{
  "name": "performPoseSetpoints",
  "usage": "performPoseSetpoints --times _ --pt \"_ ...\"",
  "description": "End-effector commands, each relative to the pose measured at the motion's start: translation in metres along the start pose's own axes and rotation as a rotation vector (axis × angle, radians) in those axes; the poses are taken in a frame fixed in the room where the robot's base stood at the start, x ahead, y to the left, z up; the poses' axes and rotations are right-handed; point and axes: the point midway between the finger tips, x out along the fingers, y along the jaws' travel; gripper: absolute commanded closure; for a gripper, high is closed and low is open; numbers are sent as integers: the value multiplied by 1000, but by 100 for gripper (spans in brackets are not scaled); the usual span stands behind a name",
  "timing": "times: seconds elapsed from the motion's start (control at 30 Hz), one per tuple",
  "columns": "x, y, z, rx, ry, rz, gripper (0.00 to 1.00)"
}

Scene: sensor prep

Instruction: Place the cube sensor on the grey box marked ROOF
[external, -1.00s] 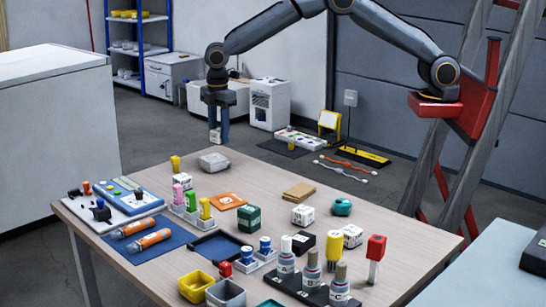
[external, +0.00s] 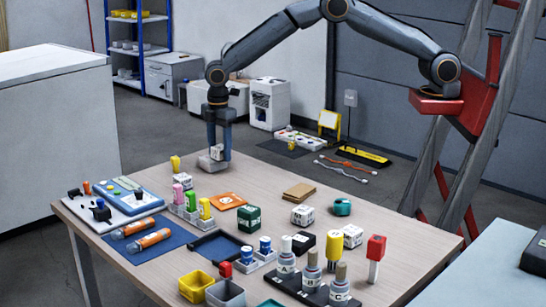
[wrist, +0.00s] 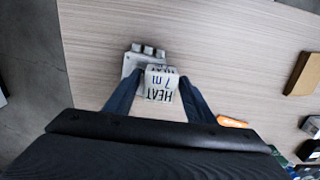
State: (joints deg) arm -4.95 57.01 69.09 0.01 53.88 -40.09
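My gripper (external: 218,155) points straight down at the far left corner of the table. Its two blue-grey fingers are shut on a small white cube sensor (wrist: 160,84), with one finger on each side.
A yellow-topped block (external: 175,163) and a holder with pink, green and yellow pieces (external: 190,208) stand near the grey box. An orange card (external: 228,201) and brown pads (external: 299,192) lie farther right. The tabletop right of the gripper is clear.

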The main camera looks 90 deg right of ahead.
Motion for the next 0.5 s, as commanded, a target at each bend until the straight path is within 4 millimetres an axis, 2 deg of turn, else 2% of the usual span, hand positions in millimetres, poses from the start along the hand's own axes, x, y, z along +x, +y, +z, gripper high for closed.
performPoseSetpoints --times 0.33,0.5 --pt "-2 0 0 0 0 0 46" --pt "-19 1 -1 0 2 2 46"
